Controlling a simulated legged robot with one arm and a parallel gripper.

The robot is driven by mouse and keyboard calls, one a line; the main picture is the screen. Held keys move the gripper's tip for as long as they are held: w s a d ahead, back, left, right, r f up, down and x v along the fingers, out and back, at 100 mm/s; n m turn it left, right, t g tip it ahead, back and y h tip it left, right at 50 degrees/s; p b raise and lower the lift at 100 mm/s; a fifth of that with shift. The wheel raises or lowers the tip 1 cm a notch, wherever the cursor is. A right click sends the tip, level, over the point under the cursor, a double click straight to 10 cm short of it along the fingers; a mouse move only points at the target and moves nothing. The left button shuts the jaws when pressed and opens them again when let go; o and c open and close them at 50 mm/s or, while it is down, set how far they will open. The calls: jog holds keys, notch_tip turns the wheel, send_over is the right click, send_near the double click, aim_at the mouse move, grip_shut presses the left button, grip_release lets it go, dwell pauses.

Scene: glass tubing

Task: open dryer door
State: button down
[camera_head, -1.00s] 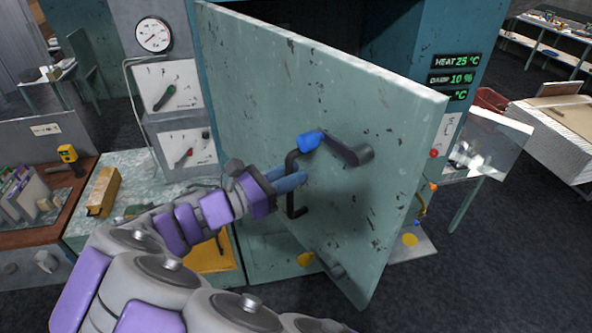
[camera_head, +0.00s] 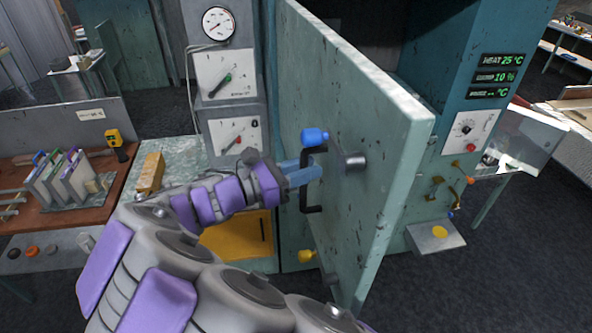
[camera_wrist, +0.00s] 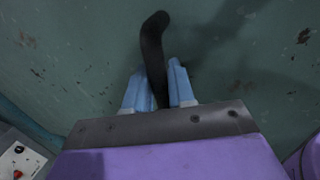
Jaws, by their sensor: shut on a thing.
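The dryer door (camera_head: 368,120) is a pale green, chipped panel standing ajar, swung out from the teal dryer cabinet (camera_head: 460,60). A black bar handle (camera_head: 305,190) is on its face, with a blue-tipped latch (camera_head: 314,137) above it. My gripper (camera_head: 312,172) is shut on the handle from the left. In the wrist view, its two blue fingers (camera_wrist: 160,88) sit on either side of the dark handle (camera_wrist: 152,50), with the door surface behind. The handle's lower part is hidden by my gripper in the wrist view.
A grey panel with a gauge (camera_head: 218,24) and dials stands left of the door. A low bench with a yellow block (camera_head: 150,172) is at left. A plate with a yellow spot (camera_head: 436,236) juts out right of the door. Dark floor is clear at lower right.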

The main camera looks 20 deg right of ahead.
jog(key=shift+w+a, duration=0.1)
jog(key=shift+a, duration=0.2)
jog(key=c, duration=1.3)
grip_release()
jog(key=shift+o, duration=1)
jog(key=shift+w+a, duration=0.1)
jog(key=shift+a, duration=0.15)
jog(key=shift+d, duration=0.1)
